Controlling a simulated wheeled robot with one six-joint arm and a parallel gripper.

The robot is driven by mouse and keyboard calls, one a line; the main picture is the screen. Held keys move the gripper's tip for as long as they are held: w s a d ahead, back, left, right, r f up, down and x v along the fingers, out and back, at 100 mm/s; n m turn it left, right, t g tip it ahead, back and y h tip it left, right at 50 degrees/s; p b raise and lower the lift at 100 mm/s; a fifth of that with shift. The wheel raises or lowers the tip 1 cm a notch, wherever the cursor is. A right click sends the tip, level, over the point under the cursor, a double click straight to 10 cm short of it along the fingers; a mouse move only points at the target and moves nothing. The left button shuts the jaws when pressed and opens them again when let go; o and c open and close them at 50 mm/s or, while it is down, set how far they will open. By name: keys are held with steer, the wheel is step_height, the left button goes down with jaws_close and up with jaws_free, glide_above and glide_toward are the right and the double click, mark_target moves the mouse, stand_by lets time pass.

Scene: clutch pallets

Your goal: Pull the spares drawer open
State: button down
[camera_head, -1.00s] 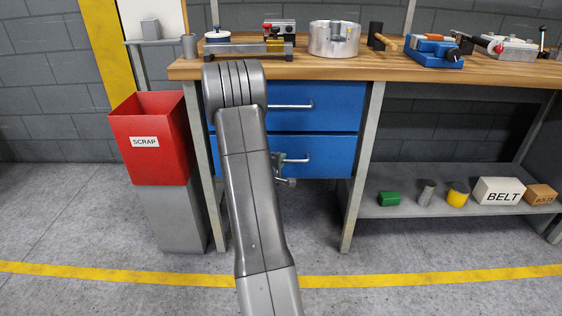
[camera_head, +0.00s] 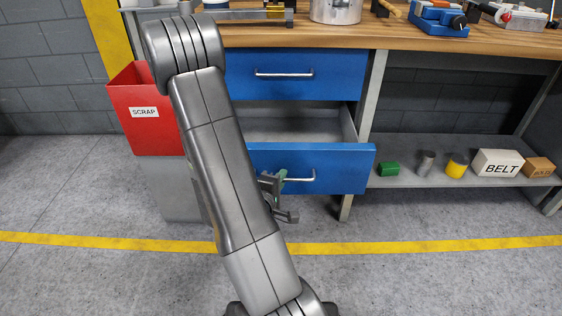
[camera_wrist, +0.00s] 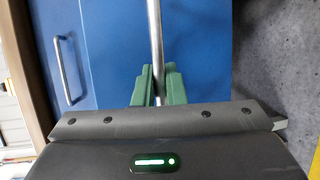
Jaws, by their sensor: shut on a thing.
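The lower blue drawer (camera_head: 345,168) stands well out from the bench, and its grey inside (camera_head: 290,122) shows empty where I can see it. Its metal bar handle (camera_head: 303,179) is on the front. My gripper (camera_head: 273,183) is at the left part of this handle, partly hidden by my arm. In the wrist view its green fingers (camera_wrist: 158,88) are shut around the handle bar (camera_wrist: 154,40). The upper blue drawer (camera_head: 320,84) is closed, with its own handle (camera_head: 285,74); that handle also shows in the wrist view (camera_wrist: 66,68). No label naming the drawers is visible.
A red scrap bin (camera_head: 146,135) stands left of the bench, close to my arm. The wooden bench top (camera_head: 390,38) carries tools and parts. A lower shelf (camera_head: 415,182) at right holds several items, including a BELT box (camera_head: 497,164). The floor in front is clear.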

steer(key=shift+s, duration=2.45)
steer(key=c, duration=1.5)
jaws_free()
steer(key=p+v, duration=0.2)
steer(key=v, duration=1.1)
steer(key=shift+s+a+p, duration=0.15)
steer(key=shift+s+p, duration=0.15)
steer(key=shift+p, duration=0.1)
steer(key=b+x, duration=0.3)
steer(key=x, duration=0.8)
steer(key=shift+w, duration=0.4)
